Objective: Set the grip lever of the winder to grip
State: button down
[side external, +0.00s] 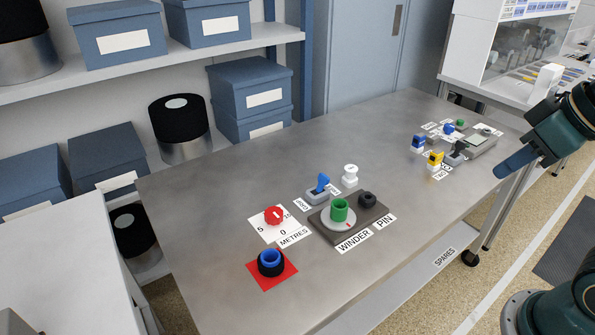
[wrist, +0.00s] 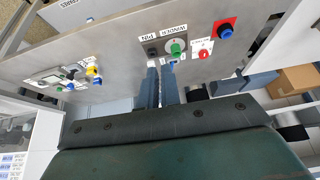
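The winder's dark plate (side external: 372,226) lies on the steel bench in the side external view, with a green cup (side external: 340,210) on a pale disc and a black knob (side external: 367,199). Just behind it is a grey lever base with a blue grip lever (side external: 322,182), standing up and tilted slightly right. My gripper (side external: 506,170) is high at the right, far from the lever. In the wrist view my gripper (wrist: 158,69) shows two fingers with a narrow empty gap. The lever is not clear there.
A white knob (side external: 350,174) stands close behind the lever. A red dial (side external: 273,215) and a blue-black button (side external: 271,262) on a red square are at the left. Several small devices (side external: 455,150) stand at the bench's far right.

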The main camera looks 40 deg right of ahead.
aim_at(321, 186)
jog(key=w+d+r+m+g, duration=0.2)
jog(key=w+m, duration=0.7)
jog(key=w, duration=1.5)
jog(key=w+d+f+m+g, duration=0.1)
jog(key=w+f+m, duration=0.3)
jog(key=w+f, duration=0.4)
jog(key=w+d+f+m+g+y, duration=0.1)
jog(key=w+d+f+m, duration=0.3)
jog(key=w+f, duration=0.4)
jog(key=shift+w+f+m+g, duration=0.4)
jog(key=shift+f+g, duration=0.4)
jog(key=shift+f, duration=1.35)
jog(key=shift+f, duration=0.15)
jog(key=f, duration=0.6)
jog(key=a+f, duration=0.1)
jog(key=f, duration=0.2)
jog(key=shift+f, duration=0.15)
jog(key=shift+a+f, duration=0.1)
jog(key=shift+a, duration=0.15)
jog(key=shift+a+r, duration=0.4)
jog(key=shift+a, duration=0.4)
jog(key=shift+a+r, duration=0.35)
jog(key=shift+a, duration=0.4)
